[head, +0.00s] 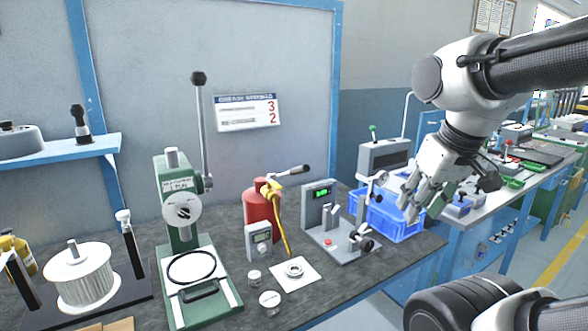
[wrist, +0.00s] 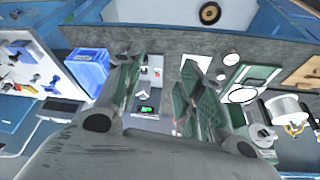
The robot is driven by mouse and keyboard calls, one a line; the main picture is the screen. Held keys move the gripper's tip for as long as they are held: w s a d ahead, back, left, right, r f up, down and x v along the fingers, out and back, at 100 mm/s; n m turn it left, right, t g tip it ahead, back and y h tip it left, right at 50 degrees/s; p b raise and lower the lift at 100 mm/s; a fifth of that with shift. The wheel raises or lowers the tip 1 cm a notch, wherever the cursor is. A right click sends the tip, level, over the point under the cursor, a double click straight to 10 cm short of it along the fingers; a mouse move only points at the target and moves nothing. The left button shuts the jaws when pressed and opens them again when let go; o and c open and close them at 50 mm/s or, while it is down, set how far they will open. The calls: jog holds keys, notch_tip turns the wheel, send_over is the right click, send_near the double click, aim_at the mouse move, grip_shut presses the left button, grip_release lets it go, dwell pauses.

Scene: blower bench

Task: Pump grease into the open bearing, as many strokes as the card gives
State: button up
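The card (head: 246,112) on the wall is headed "GREASE STROKES" and has two rows ending in a red 3 and a red 2; the row labels are too small to read. A red grease pump (head: 258,208) with a yellow hose and a dark-knobbed lever (head: 294,171) stands mid-bench. A ring-shaped bearing (head: 294,269) lies on a white sheet (head: 307,279) in front of it. My gripper (head: 410,203) is up at the right, above the blue crate and apart from the pump. In the wrist view my gripper (wrist: 160,75) is open and empty, its fingers hiding part of the bench.
A green press (head: 181,200) with a tall lever stands left of the pump. A grey tester (head: 318,207) with a green display stands right of it. A small meter (head: 258,242) and round tins (head: 269,300) sit near the bearing. A blue crate (head: 400,231) is at the right.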

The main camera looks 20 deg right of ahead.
grip_shut()
dwell(1.1)
